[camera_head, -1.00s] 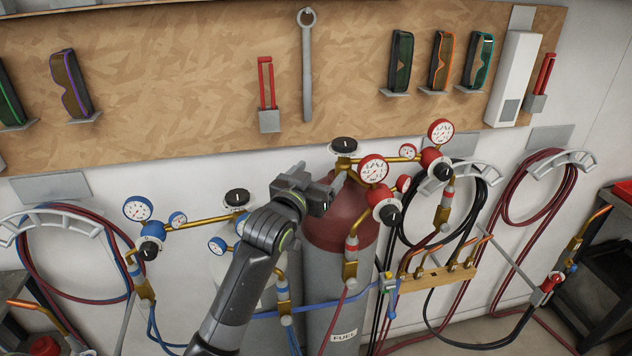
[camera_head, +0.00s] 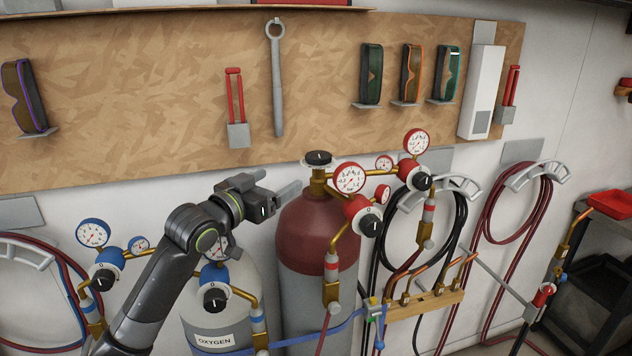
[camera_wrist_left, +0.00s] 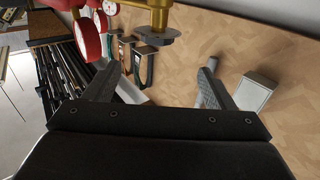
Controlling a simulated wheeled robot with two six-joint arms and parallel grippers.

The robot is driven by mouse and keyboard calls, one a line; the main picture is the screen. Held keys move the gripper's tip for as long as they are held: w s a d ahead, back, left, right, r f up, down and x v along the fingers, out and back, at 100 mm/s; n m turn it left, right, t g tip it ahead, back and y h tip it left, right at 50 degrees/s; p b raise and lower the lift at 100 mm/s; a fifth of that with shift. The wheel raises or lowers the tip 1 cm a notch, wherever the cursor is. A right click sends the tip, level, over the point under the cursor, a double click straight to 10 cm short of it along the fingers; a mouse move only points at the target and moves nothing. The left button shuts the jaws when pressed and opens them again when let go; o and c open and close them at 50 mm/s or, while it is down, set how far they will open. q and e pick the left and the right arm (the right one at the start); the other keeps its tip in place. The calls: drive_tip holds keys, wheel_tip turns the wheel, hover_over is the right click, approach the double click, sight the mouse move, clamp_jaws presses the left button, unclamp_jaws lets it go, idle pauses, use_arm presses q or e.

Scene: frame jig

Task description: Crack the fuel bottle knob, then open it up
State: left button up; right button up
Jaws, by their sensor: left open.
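The fuel bottle (camera_head: 318,225) is the grey cylinder with a dark red top in the middle of the head view. Its black knob (camera_head: 318,158) sits on top of the brass valve, with a small white mark on it. My left gripper (camera_head: 284,191) is open and empty, left of the valve neck and a little lower than the knob. In the left wrist view the knob (camera_wrist_left: 156,38) shows beyond and above the gap between the spread fingers (camera_wrist_left: 162,85), apart from them. My right gripper is in neither view.
The fuel regulator with red gauges (camera_head: 349,178) extends right of the valve. The oxygen bottle (camera_head: 225,325) with blue gauges (camera_head: 93,232) stands left, behind my left arm. Hoses hang at right.

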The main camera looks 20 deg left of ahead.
use_arm(q)
drive_tip(key=a+h+b, duration=0.1)
drive_tip(key=b, duration=0.1)
drive_tip(key=p, duration=0.4)
approach(326, 152)
drive_tip(key=shift+m+g, duration=0.3)
drive_tip(key=shift+m, duration=0.1)
drive_tip(key=x, duration=0.5)
drive_tip(key=a+x, duration=0.1)
drive_tip(key=x, duration=0.2)
drive_tip(key=shift+w+d, duration=0.1)
drive_tip(key=shift+w, duration=0.1)
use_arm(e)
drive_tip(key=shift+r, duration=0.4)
